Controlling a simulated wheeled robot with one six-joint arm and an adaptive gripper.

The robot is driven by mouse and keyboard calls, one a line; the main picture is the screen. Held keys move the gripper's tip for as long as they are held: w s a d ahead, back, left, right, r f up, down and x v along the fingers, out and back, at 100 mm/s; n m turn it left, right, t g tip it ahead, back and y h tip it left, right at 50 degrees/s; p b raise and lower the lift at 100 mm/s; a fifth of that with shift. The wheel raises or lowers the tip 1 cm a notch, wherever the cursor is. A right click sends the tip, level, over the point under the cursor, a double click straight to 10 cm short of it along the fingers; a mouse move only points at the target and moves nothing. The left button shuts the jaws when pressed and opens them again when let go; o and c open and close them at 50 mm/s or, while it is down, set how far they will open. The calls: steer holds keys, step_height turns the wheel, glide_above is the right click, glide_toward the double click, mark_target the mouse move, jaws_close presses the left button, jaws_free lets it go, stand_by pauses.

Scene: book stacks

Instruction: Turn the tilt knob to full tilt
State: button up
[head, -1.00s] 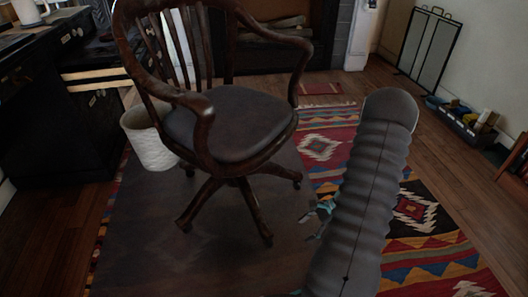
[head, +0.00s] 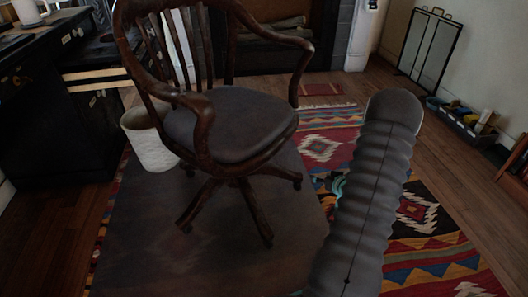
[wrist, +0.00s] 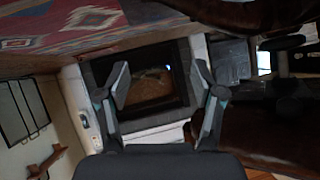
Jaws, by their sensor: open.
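The wooden swivel chair (head: 225,125) with a dark padded seat stands on a grey floor mat in the head view. I cannot make out a tilt knob on it in the head view; the seat's underside is hidden. In the wrist view, dark chair parts (wrist: 285,140) fill the right side, with a black rounded piece (wrist: 283,43) among them; I cannot tell whether that is the knob. My gripper (wrist: 160,75) is open and empty, its two fingers apart and touching nothing visible. In the head view my arm hides most of it, to the right of the chair.
A patterned rug (head: 435,240) lies right of the grey mat (head: 130,240). A white wastebasket (head: 150,145) stands behind the chair's left side, near a black desk (head: 50,130). A folding screen (head: 430,45) and a low crate (head: 462,122) line the right wall.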

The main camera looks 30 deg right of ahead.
steer(key=a+r+n+t+y, duration=0.4)
steer(key=a+r+n+y, duration=0.1)
steer(key=a+r+y, duration=0.6)
steer(key=w+a, duration=0.4)
steer(key=w, duration=0.2)
steer(key=w+a+h+b, duration=0.1)
steer(key=w+a, duration=0.2)
steer(key=w, duration=0.3)
steer(key=shift+w+a+h, duration=0.15)
steer(key=shift+a+h, duration=0.15)
steer(key=shift+a, duration=0.1)
steer(key=shift+r, duration=0.1)
steer(key=c, duration=1.1)
steer(key=shift+c, duration=0.2)
steer(key=n+b, duration=0.1)
steer(key=n, duration=0.9)
steer(key=shift+n, duration=0.3)
